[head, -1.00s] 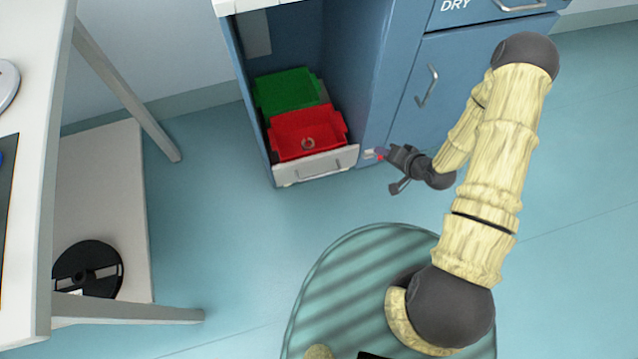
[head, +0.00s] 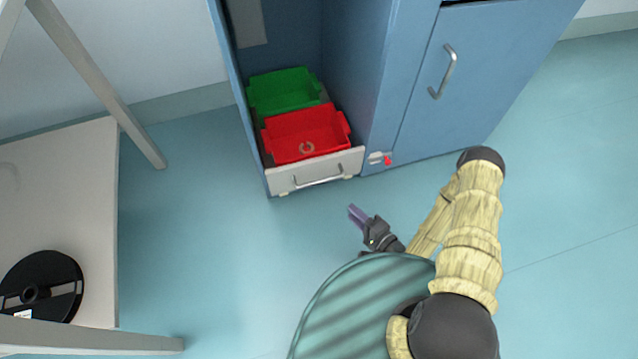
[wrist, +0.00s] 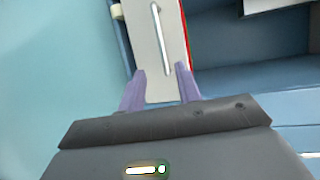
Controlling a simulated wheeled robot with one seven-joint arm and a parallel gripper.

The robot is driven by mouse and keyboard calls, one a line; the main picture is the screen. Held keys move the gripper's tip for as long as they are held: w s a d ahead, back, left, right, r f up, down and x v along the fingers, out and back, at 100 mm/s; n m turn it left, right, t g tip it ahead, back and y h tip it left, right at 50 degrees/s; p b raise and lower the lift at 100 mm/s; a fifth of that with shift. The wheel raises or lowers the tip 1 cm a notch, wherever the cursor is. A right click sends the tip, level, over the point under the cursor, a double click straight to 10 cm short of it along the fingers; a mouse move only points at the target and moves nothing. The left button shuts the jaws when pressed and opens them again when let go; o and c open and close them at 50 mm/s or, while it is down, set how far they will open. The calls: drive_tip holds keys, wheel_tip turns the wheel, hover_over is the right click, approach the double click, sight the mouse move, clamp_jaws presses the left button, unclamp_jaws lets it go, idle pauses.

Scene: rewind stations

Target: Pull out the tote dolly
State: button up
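The tote dolly has a light grey front panel (head: 282,183) with a bar handle (head: 318,182). It sits low in the open bay of a blue cabinet and carries a red tote (head: 290,150) in front and a green tote (head: 283,93) behind.
A small latch with a red part (head: 388,160) is on the cabinet frame (head: 376,120), right of the dolly. A closed door (head: 475,75) is farther right. A table with a low shelf (head: 70,200) holding a black reel (head: 62,283) stands left. The floor before the dolly is clear.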

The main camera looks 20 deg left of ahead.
sight(319, 181)
drive_tip(key=shift+w+a, duration=0.1)
drive_tip(key=b+x, duration=0.4)
drive_tip(key=x, duration=0.4)
drive_tip(key=b+x, duration=0.4)
drive_tip(key=x, duration=0.4)
drive_tip(key=shift+a+f, duration=0.25)
drive_tip(key=shift+f, duration=0.05)
drive_tip(key=shift+w+a+r, duration=0.1)
drive_tip(key=shift+w+a, duration=0.1)
drive_tip(key=shift+w, duration=0.1)
clamp_jaws()
